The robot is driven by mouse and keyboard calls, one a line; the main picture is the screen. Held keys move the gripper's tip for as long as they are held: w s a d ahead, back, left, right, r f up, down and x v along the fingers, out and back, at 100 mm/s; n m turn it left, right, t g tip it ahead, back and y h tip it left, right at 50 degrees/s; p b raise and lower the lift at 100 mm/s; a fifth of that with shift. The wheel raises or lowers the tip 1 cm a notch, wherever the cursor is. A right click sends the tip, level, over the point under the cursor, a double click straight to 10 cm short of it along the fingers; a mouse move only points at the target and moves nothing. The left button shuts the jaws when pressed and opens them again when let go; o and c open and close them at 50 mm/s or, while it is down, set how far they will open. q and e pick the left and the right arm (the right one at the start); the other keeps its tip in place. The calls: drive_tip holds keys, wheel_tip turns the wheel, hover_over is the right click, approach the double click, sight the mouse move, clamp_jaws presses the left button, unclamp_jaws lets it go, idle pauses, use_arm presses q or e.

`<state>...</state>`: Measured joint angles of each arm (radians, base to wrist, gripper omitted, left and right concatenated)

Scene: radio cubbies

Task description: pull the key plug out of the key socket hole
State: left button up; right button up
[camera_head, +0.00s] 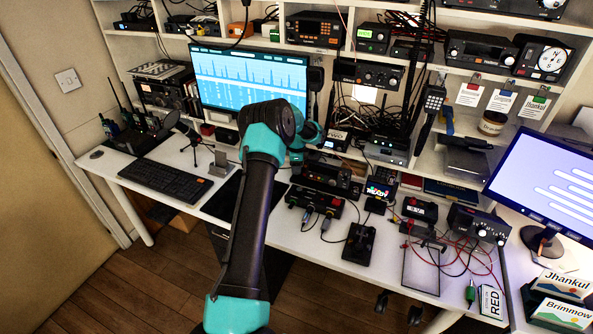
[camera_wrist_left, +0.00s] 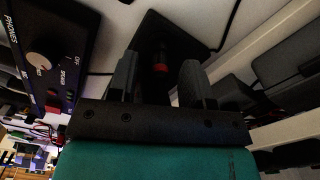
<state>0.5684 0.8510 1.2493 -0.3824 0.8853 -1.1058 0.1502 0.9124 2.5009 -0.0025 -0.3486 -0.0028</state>
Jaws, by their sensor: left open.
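My left gripper (camera_wrist_left: 160,70) is open in the left wrist view, with one dark finger on each side of a small dark plug-like piece with a red band (camera_wrist_left: 161,67). I cannot tell for sure that this is the key plug, or whether either finger touches it. A dark square block (camera_wrist_left: 185,32) lies behind it; the socket hole itself is not clear. In the head view my left arm reaches up the middle of the desk, and its teal wrist hides the fingertips and what is before them. My right gripper is not in view.
A panel marked PHONES with a knob (camera_wrist_left: 38,61) stands close at the left in the wrist view. In the head view a black box with plugged cables (camera_head: 322,202), a small key-like device (camera_head: 358,243) and a radio (camera_head: 327,179) stand nearby. A keyboard (camera_head: 165,179) lies left.

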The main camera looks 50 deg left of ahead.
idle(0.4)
use_arm(q)
clamp_jaws()
